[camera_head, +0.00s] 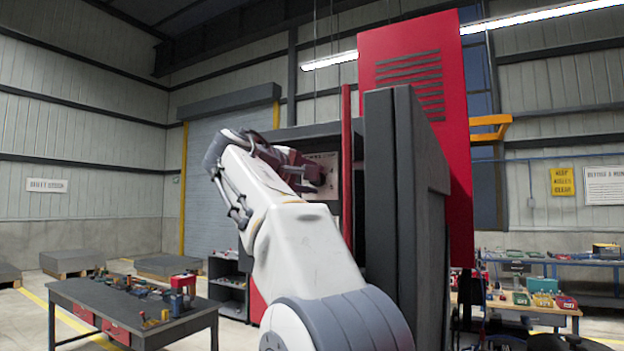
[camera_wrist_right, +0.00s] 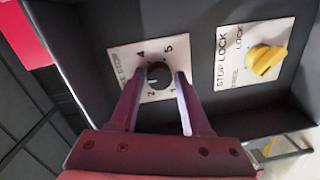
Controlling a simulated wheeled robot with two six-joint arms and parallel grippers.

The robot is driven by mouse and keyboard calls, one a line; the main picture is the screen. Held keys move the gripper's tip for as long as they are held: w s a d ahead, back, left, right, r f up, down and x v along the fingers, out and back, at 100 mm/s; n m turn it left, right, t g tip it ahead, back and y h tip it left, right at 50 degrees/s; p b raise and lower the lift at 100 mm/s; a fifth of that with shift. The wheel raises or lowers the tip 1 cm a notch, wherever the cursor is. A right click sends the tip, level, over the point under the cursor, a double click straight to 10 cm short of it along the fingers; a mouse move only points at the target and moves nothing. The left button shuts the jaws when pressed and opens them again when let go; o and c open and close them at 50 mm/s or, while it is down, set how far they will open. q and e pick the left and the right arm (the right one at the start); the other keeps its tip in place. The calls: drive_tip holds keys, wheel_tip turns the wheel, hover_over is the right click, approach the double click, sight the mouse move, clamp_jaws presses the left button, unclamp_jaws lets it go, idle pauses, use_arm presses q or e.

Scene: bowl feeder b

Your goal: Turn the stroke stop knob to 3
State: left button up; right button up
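The stroke stop knob (camera_wrist_right: 158,75) is a small black round knob on a white label plate (camera_wrist_right: 126,56) in the right wrist view. The digits 4, 5, 2 and 1 show around it; the 3 does not show, and the left finger covers part of the plate. I cannot read the knob's pointer clearly. My right gripper (camera_wrist_right: 161,75) has its two purple-tinted fingers on either side of the knob, with small gaps visible. In the head view my right gripper (camera_head: 312,174) is at the machine's recessed panel (camera_head: 330,165), and my arm hides much of it. My left gripper is out of view.
A yellow stop lock knob (camera_wrist_right: 266,60) sits on its own white plate to the right of the stroke knob. A dark open door (camera_head: 405,180) and red post (camera_head: 347,165) stand right of the gripper. A workbench (camera_head: 135,312) with parts is at left.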

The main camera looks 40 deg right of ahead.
drive_tip(key=shift+o, duration=0.9)
drive_tip(key=b+v, duration=0.2)
drive_tip(key=v, duration=0.8)
drive_tip(key=shift+a, duration=0.25)
drive_tip(key=shift+w+b, duration=0.1)
drive_tip(key=shift+b, duration=0.2)
